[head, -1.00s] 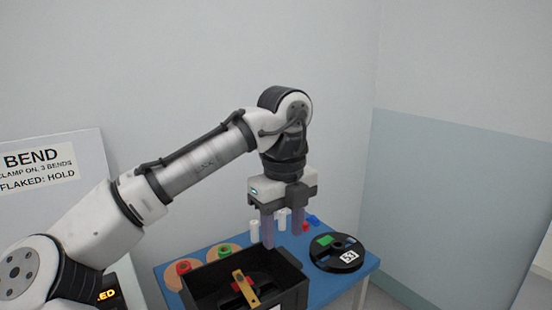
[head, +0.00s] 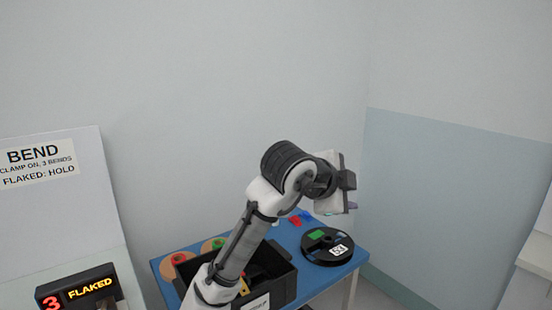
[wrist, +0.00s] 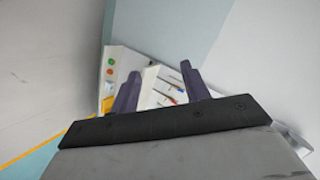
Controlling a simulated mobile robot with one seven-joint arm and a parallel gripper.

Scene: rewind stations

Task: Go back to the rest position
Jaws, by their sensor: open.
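My gripper (head: 350,193) is raised above the right side of the blue table, turned sideways and pointing right and away from the table. In the wrist view its two dark fingers (wrist: 160,88) stand apart with nothing between them. My arm is folded up in front of the black bin and hides part of it.
The blue table (head: 338,277) holds a black bin (head: 278,288), a black reel (head: 325,262) with a green patch, and round discs with red and green hubs (head: 213,245). A lit display (head: 90,290) reads "3 FLAKED". A "BEND" sign (head: 38,164) hangs on a panel at left. A white surface (head: 535,255) stands at right.

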